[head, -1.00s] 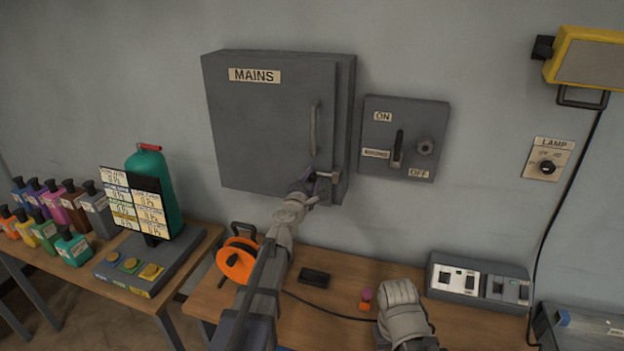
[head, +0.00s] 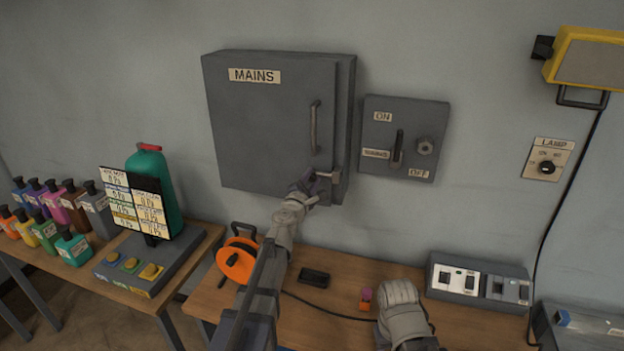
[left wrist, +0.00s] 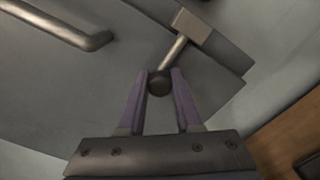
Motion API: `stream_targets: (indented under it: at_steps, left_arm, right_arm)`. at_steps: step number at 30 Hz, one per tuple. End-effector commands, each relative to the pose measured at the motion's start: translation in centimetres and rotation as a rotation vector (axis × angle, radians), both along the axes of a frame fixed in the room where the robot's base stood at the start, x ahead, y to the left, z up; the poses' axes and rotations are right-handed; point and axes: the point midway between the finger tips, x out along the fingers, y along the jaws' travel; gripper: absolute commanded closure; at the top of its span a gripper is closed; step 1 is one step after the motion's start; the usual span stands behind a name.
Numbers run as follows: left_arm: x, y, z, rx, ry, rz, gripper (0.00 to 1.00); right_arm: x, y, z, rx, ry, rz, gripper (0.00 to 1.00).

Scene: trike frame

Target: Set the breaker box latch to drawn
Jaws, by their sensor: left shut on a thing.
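The grey breaker box (head: 262,130), labelled MAINS, hangs on the wall with its door closed. Its latch (head: 329,175) is a small metal rod at the door's lower right, running to a block at the edge. My left gripper (head: 309,181) is at the latch. In the left wrist view the purple fingers (left wrist: 159,86) are shut on the round dark knob (left wrist: 159,83) at the end of the latch rod (left wrist: 173,52). The rod reaches the block (left wrist: 191,26). Only a grey part of my right arm shows; its gripper is out of view.
The door handle (head: 315,127) is above the latch. A switch box (head: 405,137) is to the right. Below is a wooden bench (head: 340,290) with an orange cable reel (head: 236,262), a dark block (head: 314,277) and a socket box (head: 478,280).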

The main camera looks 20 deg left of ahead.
Motion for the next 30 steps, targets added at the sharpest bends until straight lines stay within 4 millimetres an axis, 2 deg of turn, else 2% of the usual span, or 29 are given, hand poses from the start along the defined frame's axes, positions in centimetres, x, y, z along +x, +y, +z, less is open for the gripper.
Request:
stream_targets:
  at_steps: [14,22,30]
  left_arm:
    - [0.1,0.1,0.0,-0.005,0.000,-0.002,1.00]
    - [0.2,3.5,0.0,-0.004,-0.001,0.000,1.00]
    - [0.2,3.7,0.1,-0.004,-0.001,0.001,1.00]
  right_arm:
    - [0.0,0.0,0.0,0.000,0.000,0.000,0.50]
    - [0.0,0.0,0.0,0.000,0.000,0.000,0.50]
    - [0.0,0.0,0.0,0.000,0.000,0.000,0.50]
